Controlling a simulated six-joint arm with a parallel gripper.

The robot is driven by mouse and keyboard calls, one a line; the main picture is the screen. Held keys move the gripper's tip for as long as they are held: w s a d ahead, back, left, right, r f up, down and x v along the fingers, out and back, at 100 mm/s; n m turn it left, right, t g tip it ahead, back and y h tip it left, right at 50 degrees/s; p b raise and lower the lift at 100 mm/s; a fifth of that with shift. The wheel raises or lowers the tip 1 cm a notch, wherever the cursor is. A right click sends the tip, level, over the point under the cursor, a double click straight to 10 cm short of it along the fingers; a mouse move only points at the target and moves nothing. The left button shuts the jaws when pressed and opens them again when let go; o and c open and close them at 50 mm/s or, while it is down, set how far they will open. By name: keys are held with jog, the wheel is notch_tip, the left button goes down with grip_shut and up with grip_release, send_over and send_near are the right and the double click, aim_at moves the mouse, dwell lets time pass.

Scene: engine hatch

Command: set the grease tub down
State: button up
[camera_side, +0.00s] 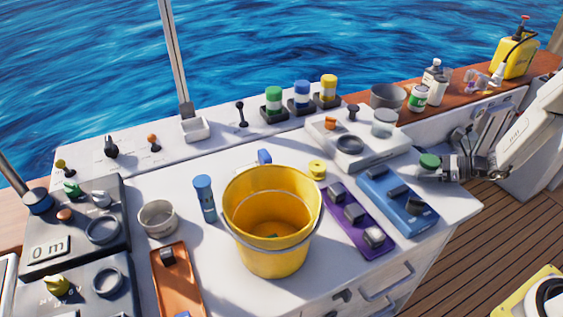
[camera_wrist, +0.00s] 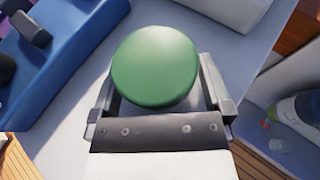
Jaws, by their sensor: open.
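A tub with a round green lid, which I take to be the grease tub (camera_side: 429,160), is at the right end of the white counter (camera_side: 452,207). Its lid (camera_wrist: 155,67) fills the middle of the wrist view and hides most of its body. My gripper (camera_side: 437,170) is at the tub from the right, low over the counter's end. In the wrist view my gripper (camera_wrist: 158,82) is open, with one finger on each side of the tub. I cannot tell whether the tub's base touches the counter.
A blue tray (camera_side: 397,200) lies left of the tub, with a purple tray (camera_side: 357,222) beyond it. A raised white panel (camera_side: 345,135) stands behind. A yellow bucket (camera_side: 270,250) stands mid-counter. Another green-labelled jar (camera_side: 419,98) stands on the wooden ledge.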

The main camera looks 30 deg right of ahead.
jog(key=shift+r, duration=0.1)
jog(key=v, duration=1.2)
dwell(0.4)
